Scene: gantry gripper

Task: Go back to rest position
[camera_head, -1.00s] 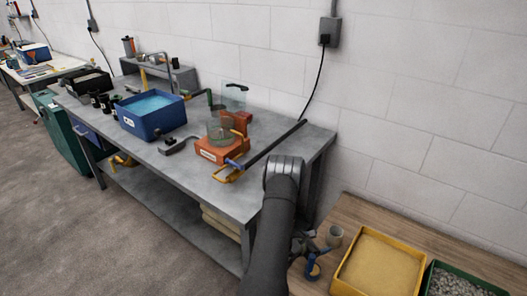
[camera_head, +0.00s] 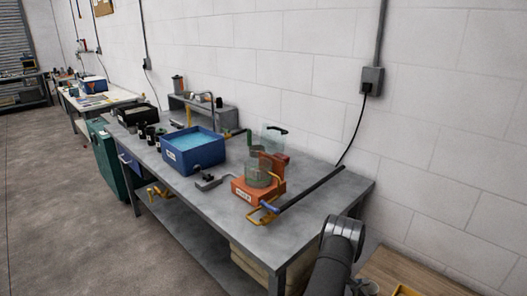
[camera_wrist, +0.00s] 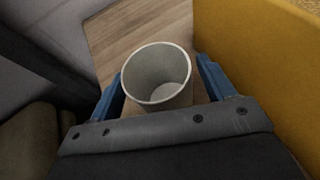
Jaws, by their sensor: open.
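My gripper (camera_wrist: 158,66) shows in the wrist view, with its two blue fingers apart. A light grey, empty cup (camera_wrist: 158,92) stands between the fingers on a wooden tabletop (camera_wrist: 140,35). There is a small gap on the right side; on the left I cannot tell whether finger and cup touch. In the head view my dark arm link (camera_head: 338,250) rises at the bottom, right of the grey workbench (camera_head: 225,215); my gripper is outside that frame or hidden.
A yellow tray wall (camera_wrist: 245,60) stands close right of my gripper. The workbench holds a blue bin (camera_head: 193,150) and an orange device (camera_head: 255,190) with a clear vessel. A dark bar (camera_head: 312,188) lies near the bench's right end. A block wall (camera_head: 450,130) stands behind.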

